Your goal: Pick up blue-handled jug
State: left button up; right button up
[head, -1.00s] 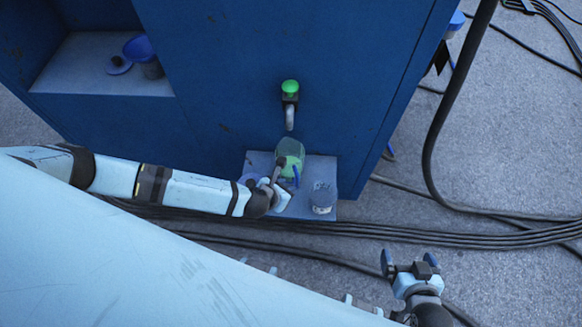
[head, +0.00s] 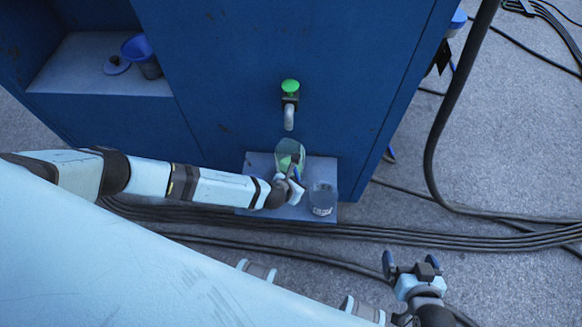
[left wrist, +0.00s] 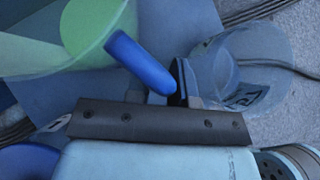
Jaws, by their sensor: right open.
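The jug (head: 289,150) is clear, with green contents, and stands on a low grey-blue ledge (head: 258,162) below a tap. Its blue handle (left wrist: 140,62) shows large in the left wrist view, slanting down toward the fingers. My left gripper (head: 294,178) is at the jug's near side. In the left wrist view a dark finger (left wrist: 183,82) lies right beside the handle's lower end; the other finger is mostly hidden, so I cannot tell whether they grip it. My right gripper (head: 411,267) is open and empty above the floor at lower right.
A clear jar (head: 323,199) stands on the ledge just right of the jug. The green-topped tap (head: 290,100) juts from the blue cabinet (head: 220,60) above. A blue-rimmed cup (head: 142,57) sits in a recess. Black cables (head: 430,235) cross the floor.

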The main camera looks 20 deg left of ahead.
pick_arm(q)
grip_shut()
jog(key=shift+r, duration=0.2)
